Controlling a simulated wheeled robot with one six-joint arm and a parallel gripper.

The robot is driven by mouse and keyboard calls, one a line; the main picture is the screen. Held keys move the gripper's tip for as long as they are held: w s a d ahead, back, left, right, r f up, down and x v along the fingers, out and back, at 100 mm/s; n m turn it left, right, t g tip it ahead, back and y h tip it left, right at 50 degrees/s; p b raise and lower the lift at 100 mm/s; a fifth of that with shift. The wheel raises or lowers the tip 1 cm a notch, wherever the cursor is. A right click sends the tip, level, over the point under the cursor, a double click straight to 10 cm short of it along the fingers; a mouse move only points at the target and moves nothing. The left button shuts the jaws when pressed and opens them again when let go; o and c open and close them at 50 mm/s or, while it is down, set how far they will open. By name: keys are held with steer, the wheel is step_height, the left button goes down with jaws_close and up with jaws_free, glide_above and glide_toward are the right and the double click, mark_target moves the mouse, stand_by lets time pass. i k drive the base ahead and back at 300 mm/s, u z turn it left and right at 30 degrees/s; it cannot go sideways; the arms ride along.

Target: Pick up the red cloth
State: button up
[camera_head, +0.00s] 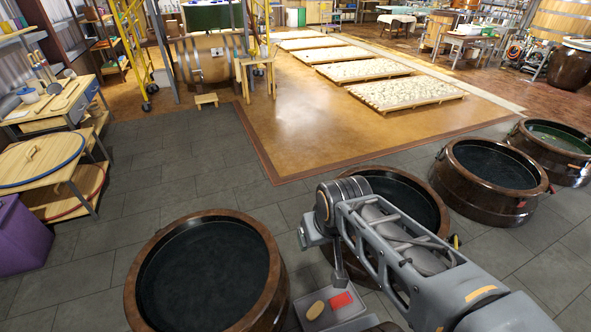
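A small red cloth (341,300) lies flat on a grey tray or ledge (318,325) at the bottom centre, between two dark jars. A yellow-tan sponge-like piece (315,310) lies just left of it. My arm comes in from the lower right, and its end points down. The narrow grey end of my gripper (339,268) shows just above the cloth in the picture. Its height over the cloth cannot be judged. The fingers are not clear enough to tell open from shut, and I see nothing held.
Wooden shelves (80,180) and a purple bin (20,240) stand left. The middle floor is clear.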

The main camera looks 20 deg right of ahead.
mark_target(345, 299)
steer(key=u, duration=0.15)
steer(key=k, duration=0.3)
steer(key=u, duration=2.65)
steer(key=k, duration=0.7)
steer(key=z, duration=1.9)
steer(key=i, duration=0.5)
steer(key=u, duration=0.05)
